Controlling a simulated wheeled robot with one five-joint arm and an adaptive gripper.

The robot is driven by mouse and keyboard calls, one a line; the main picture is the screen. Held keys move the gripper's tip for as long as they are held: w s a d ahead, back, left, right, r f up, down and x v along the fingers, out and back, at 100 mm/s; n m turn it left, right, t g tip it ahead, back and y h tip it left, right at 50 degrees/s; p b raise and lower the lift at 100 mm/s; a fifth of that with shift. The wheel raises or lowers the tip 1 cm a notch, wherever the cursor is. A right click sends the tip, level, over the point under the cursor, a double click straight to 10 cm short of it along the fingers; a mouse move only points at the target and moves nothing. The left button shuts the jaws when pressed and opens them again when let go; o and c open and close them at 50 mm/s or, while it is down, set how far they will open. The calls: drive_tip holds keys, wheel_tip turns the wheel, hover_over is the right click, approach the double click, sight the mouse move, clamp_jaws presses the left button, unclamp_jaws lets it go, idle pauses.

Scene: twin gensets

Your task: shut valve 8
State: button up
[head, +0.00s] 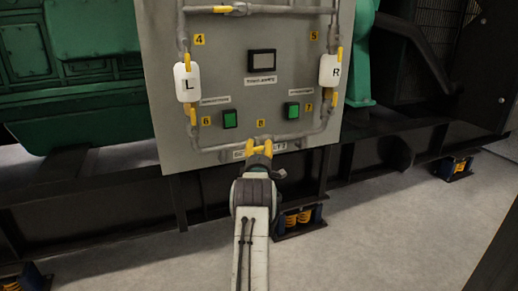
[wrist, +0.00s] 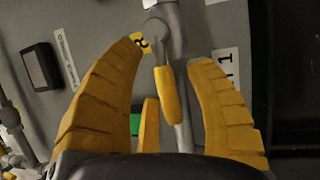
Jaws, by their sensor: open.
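Valve 8 shows in the wrist view as a grey body on a pipe with a yellow lever (wrist: 167,95), lying nearly along the pipe at a slight angle. Its yellow number 8 label (wrist: 138,42) is beside it, partly covered by the left finger; the label also shows in the head view (head: 261,123). My gripper (head: 259,147) is at the panel's lower edge, just below that label. In the wrist view its yellow fingers (wrist: 166,52) are spread apart on either side of the lever, with visible gaps. In the head view I cannot separate the lever from the fingers.
The grey panel (head: 223,75) carries pipes, other yellow-levered valves, white L (head: 187,83) and R (head: 330,70) tags, and green buttons (head: 230,118) (head: 292,110). A dark frame rail (head: 110,215) runs below. Grey floor (head: 400,225) lies open at the right.

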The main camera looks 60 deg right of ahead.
clamp_jaws()
idle(0.3)
